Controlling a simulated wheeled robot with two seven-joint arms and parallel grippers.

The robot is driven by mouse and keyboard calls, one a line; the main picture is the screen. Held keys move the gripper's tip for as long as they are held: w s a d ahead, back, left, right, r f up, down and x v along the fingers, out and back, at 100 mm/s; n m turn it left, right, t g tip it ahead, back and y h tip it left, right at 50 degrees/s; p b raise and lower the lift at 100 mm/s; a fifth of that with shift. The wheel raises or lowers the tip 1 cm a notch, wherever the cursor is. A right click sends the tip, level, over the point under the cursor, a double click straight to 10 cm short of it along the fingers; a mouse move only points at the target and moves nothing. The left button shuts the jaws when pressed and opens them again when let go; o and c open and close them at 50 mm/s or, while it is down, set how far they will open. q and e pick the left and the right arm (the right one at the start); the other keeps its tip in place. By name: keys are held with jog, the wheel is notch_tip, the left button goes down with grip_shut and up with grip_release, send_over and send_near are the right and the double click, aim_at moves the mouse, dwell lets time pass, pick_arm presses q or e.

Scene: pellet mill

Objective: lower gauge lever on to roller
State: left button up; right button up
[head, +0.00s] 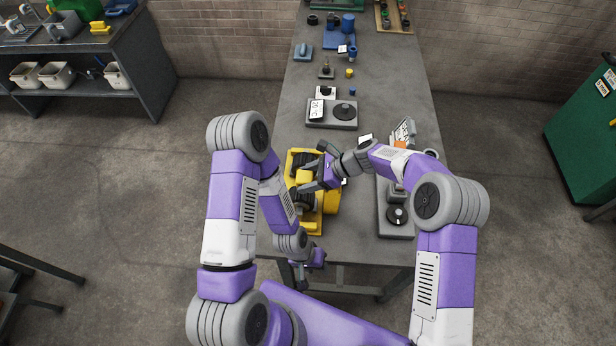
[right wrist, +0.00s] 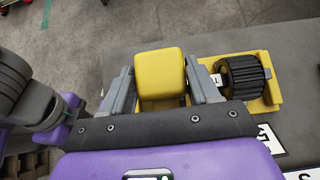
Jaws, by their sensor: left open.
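The yellow mill (head: 329,206) stands on the grey table, partly hidden under my right arm. A yellow block (right wrist: 160,75), perhaps the lever's grip, stands up from it. A dark ribbed roller (right wrist: 244,77) lies to its right in the right wrist view. My right gripper (head: 317,170) is over the mill. Its grey fingers (right wrist: 160,68) lie on either side of the yellow block, close to it; I cannot tell whether they touch it. My left gripper (head: 308,264) is open and empty near the table's front edge, below the mill in the head view.
A grey device with a black knob (head: 397,215) stands right of the mill. A grey scale-like unit (head: 332,114) sits behind it. Small parts and blue fixtures (head: 340,35) stand farther back. The table (head: 394,90) has free room at its back right.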

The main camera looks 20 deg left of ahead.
jog(key=shift+o, duration=1.4)
jog(key=b+v, duration=0.1)
jog(key=v, duration=0.6)
jog(key=shift+w+d+r, duration=0.1)
jog(key=shift+d, duration=0.1)
